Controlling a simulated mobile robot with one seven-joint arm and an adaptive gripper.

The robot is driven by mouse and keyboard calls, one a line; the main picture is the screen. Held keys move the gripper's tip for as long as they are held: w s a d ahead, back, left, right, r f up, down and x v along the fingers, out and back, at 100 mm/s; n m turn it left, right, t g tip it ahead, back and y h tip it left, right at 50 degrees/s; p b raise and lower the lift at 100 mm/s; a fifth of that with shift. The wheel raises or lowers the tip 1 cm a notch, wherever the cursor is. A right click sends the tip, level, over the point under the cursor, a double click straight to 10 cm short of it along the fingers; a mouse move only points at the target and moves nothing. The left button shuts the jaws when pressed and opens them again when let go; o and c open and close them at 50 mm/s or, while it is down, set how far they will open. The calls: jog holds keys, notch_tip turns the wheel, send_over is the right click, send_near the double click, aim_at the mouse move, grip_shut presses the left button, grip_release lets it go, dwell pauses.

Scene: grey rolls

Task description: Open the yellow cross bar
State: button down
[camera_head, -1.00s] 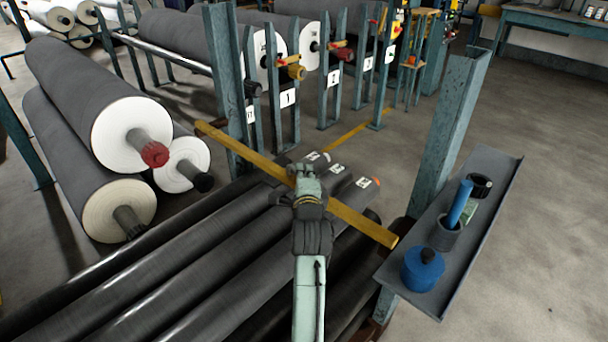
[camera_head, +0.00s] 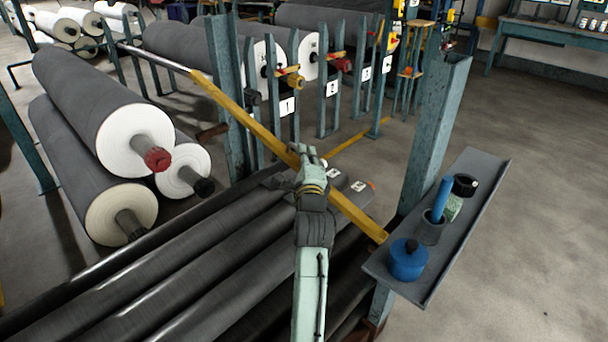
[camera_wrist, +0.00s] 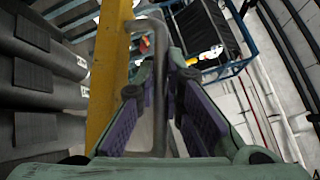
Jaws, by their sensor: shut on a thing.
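The yellow cross bar (camera_head: 252,124) runs slantwise from upper left, past the left teal post, down to the right teal post by the small shelf. Its left end is clearly higher in the picture than its right end. My gripper (camera_head: 306,158) is at the middle of the bar. In the wrist view the bar (camera_wrist: 106,72) passes on the left, with a grey metal loop handle (camera_wrist: 159,60) beside it. My gripper's purple-padded fingers (camera_wrist: 174,110) are closed around that handle. The exact finger contact is partly hidden.
Dark grey rolls (camera_head: 165,265) lie below the bar and my arm. The left post (camera_head: 228,90) and right post (camera_head: 437,130) flank the bar. A shelf (camera_head: 455,240) with a blue pot (camera_head: 407,262) and cups stands close at right. Large rolls (camera_head: 105,105) are stacked at left.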

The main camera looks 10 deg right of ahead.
jog(key=s+d+r+m+t+h, duration=0.2)
jog(key=s+d+r+m+h, duration=0.2)
jog(key=s+d+r+m, duration=0.1)
jog(key=s+d+r+m+t+h+b, duration=0.1)
jog(key=s+d+r+m+h, duration=0.4)
jog(key=s+r+m, duration=0.3)
jog(key=shift+s+d+r+t+h+b, duration=0.35)
jog(key=shift+s+d+r, duration=0.35)
jog(key=shift+s, duration=1.3)
jog(key=shift+a+r, duration=0.1)
jog(key=c, duration=2)
grip_release()
jog(key=shift+o, duration=0.2)
